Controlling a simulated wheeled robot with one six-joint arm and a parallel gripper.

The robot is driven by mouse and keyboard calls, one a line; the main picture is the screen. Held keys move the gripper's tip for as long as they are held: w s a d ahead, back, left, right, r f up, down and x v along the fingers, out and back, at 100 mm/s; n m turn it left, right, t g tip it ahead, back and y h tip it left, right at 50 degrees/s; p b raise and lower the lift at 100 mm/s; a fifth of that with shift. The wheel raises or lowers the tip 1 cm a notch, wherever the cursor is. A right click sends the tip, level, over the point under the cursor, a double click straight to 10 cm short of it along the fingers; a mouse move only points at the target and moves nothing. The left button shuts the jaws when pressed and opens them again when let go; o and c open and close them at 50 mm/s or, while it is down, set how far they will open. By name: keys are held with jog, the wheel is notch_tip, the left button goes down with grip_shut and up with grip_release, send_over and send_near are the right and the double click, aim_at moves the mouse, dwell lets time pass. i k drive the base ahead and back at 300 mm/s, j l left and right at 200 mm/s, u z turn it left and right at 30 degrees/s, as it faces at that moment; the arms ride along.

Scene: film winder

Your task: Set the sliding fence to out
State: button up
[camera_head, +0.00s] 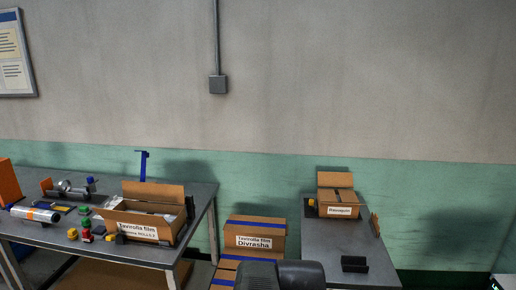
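No part is clearly recognisable as the sliding fence. A winder-like metal roller (74,188) with a blue knob sits at the back of the left table (85,262), beside a small upright brown plate (47,185). A blue upright post (143,166) with a short top arm stands behind the open box on that table. Another upright brown plate (375,224) stands at the right edge of the right table (335,238). A dark rounded part of my arm shows at the bottom middle. My gripper is not in view.
An open labelled box (138,231), a film roll (35,214) and small coloured pieces crowd the left table. Stacked cartons (255,239) fill the gap between tables. The right table holds an open box (339,210) and a black holder (354,264), with bare surface between.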

aim_at(312, 202)
jog(key=i+l+u, duration=0.1)
jog(key=i, duration=0.5)
jog(key=i+l+u, duration=0.15)
jog(key=i, duration=0.45)
